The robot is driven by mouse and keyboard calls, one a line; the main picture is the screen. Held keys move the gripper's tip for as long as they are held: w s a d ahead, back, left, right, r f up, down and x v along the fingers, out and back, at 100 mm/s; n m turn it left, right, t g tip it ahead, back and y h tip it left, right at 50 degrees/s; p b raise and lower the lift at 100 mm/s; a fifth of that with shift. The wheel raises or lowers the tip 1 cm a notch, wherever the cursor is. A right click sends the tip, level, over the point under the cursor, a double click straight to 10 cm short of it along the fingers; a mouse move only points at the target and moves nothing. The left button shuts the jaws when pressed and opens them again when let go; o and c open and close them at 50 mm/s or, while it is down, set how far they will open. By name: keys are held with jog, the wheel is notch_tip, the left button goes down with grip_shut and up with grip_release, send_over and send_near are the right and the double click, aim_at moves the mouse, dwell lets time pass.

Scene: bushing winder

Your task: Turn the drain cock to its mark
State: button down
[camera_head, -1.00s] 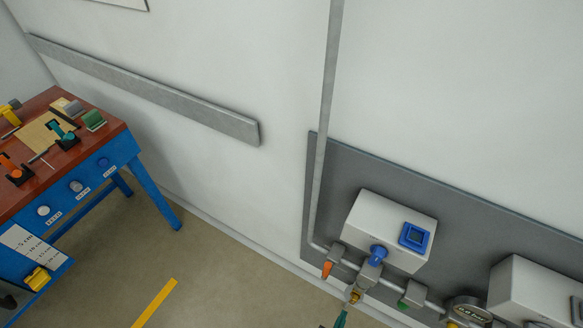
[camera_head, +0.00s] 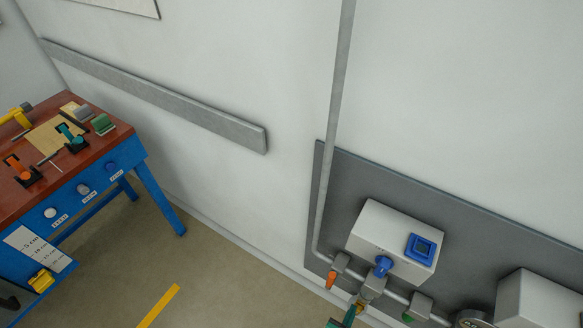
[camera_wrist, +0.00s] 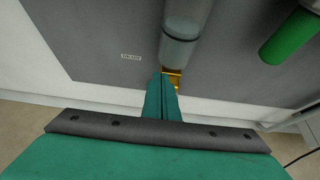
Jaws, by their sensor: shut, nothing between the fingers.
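A brass fitting (camera_head: 361,306), apparently the drain cock, hangs under the pipe below the blue knob (camera_head: 383,266). In the wrist view its gold-coloured part (camera_wrist: 174,74) shows below a grey cylindrical body (camera_wrist: 183,45), right at my fingertips. My gripper (camera_head: 350,314) is teal and sits at the bottom of the head view, beside the brass fitting. In the wrist view my gripper (camera_wrist: 162,80) has its fingers shut together and empty. The fingers partly cover the brass part, so I cannot tell whether they touch it. I cannot make out the mark.
A small white label (camera_wrist: 131,57) is on the grey panel (camera_head: 470,215). A green handle (camera_wrist: 290,37) is at right in the wrist view. An orange handle (camera_head: 331,280) and a white box (camera_head: 385,228) are close by.

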jog(key=shift+s+d+r, duration=0.1)
jog(key=shift+s+d, duration=0.2)
jog(key=shift+d, duration=0.2)
jog(key=shift+s+d+r, duration=0.1)
jog(key=shift+s+d, duration=0.15)
jog(key=shift+d, duration=0.25)
dwell(0.7)
jog(key=shift+s+d+f, duration=0.1)
jog(key=shift+s+d, duration=0.1)
jog(key=shift+d, duration=0.15)
jog(key=shift+s+d, duration=0.15)
jog(key=shift+d, duration=0.1)
jog(key=shift+s+d+f, duration=0.15)
jog(key=shift+d+f, duration=0.05)
jog(key=shift+d, duration=0.1)
jog(key=shift+r, duration=0.1)
dwell(0.5)
jog(key=shift+s+d+r, duration=0.1)
jog(key=shift+s+r, duration=0.05)
jog(key=shift+r, duration=0.15)
jog(key=shift+s+a, duration=0.5)
jog(key=shift+s, duration=0.35)
jog(key=shift+s+a, duration=0.55)
jog(key=shift+s, duration=0.25)
jog(key=shift+s+a, duration=0.5)
jog(key=shift+s, duration=0.35)
